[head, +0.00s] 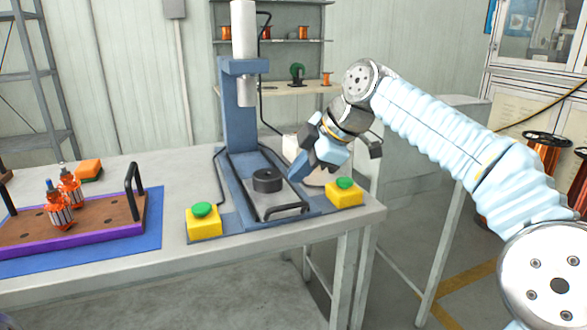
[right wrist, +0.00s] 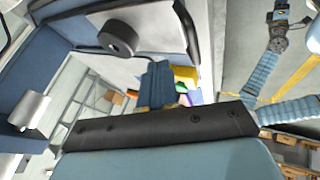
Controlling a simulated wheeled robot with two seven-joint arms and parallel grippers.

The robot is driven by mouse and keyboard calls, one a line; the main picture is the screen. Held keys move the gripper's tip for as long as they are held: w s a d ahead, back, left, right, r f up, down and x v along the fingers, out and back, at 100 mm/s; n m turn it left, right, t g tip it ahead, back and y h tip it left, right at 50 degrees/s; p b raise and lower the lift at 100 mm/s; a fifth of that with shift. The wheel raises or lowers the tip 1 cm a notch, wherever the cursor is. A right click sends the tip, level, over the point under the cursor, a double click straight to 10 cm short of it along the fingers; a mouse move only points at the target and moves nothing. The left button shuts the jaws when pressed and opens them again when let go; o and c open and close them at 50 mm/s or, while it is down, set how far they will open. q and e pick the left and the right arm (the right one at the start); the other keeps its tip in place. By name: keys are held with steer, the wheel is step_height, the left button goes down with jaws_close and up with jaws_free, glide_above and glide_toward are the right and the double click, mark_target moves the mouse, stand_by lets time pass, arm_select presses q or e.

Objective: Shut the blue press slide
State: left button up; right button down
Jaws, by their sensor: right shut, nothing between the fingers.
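The blue press (head: 240,115) stands on the table with its pale ram cylinder above. Its grey slide plate (head: 263,206) lies low between blue rails and carries a black ring-shaped holder (head: 267,180). The slide is out towards the front, with the holder forward of the ram. A black bar handle (head: 287,210) is at the plate's front. My right gripper (head: 299,172) is shut and empty, above the right side of the slide, behind the handle; contact cannot be told. The holder also shows in the right wrist view (right wrist: 119,39). My left gripper is not seen.
Yellow boxes with green buttons stand left (head: 204,222) and right (head: 344,194) of the press. A wooden tray (head: 100,222) with wound armatures and a black handle sits on a blue mat at left. Shelves with copper spools (head: 266,32) stand behind.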

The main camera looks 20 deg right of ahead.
mark_target(265, 194)
steer(key=x, duration=0.7)
steer(key=shift+w+a+f, duration=0.1)
steer(key=shift+a+f, duration=0.05)
steer(key=shift+f, duration=0.15)
arm_select(q)
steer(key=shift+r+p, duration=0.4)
steer(key=shift+p, duration=0.05)
arm_select(e)
steer(key=shift+w+a, duration=0.1)
steer(key=shift+w, duration=2)
